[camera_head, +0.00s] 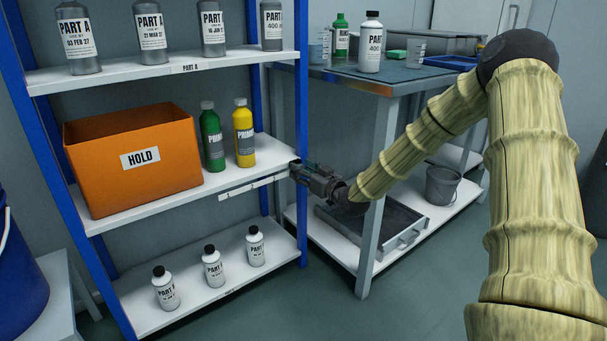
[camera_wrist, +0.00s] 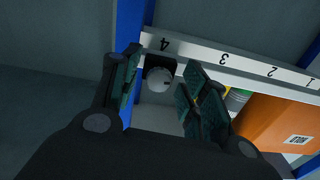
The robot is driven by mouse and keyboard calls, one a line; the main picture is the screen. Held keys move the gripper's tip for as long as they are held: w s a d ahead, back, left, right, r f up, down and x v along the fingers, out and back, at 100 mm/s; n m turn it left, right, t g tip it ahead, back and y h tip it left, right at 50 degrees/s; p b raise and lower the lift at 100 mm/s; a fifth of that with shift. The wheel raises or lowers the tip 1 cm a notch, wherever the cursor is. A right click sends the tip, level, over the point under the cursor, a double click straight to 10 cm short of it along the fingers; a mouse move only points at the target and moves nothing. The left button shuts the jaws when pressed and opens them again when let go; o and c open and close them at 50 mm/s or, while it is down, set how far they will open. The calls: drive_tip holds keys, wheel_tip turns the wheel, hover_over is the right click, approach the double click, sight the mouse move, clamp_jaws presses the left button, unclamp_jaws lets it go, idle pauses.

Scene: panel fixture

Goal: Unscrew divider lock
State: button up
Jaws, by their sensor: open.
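A round grey knob (camera_wrist: 159,79), which looks like the divider lock, sits on a dark mount below the "4" of a numbered rail (camera_wrist: 210,57) in the wrist view. My gripper (camera_wrist: 162,72) is open, with one finger on each side of the knob in that view. I see gaps beside the knob, but cannot tell how deep the fingers reach around it. In the head view my gripper (camera_head: 299,173) is at the right end of the middle shelf's front edge, beside the blue post. The knob is not distinguishable there.
An orange HOLD bin (camera_head: 133,158), a green bottle (camera_head: 212,137) and a yellow bottle (camera_head: 244,133) stand on the middle shelf. The blue post (camera_head: 301,110) is close to my gripper. A workbench (camera_head: 385,82) stands at right. The floor in front is clear.

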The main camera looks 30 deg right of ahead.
clamp_jaws()
drive_tip(key=shift+r+n+p, duration=0.15)
drive_tip(key=shift+n+p, duration=0.15)
drive_tip(key=shift+p, duration=0.2)
drive_tip(key=shift+n+p, duration=0.4)
unclamp_jaws()
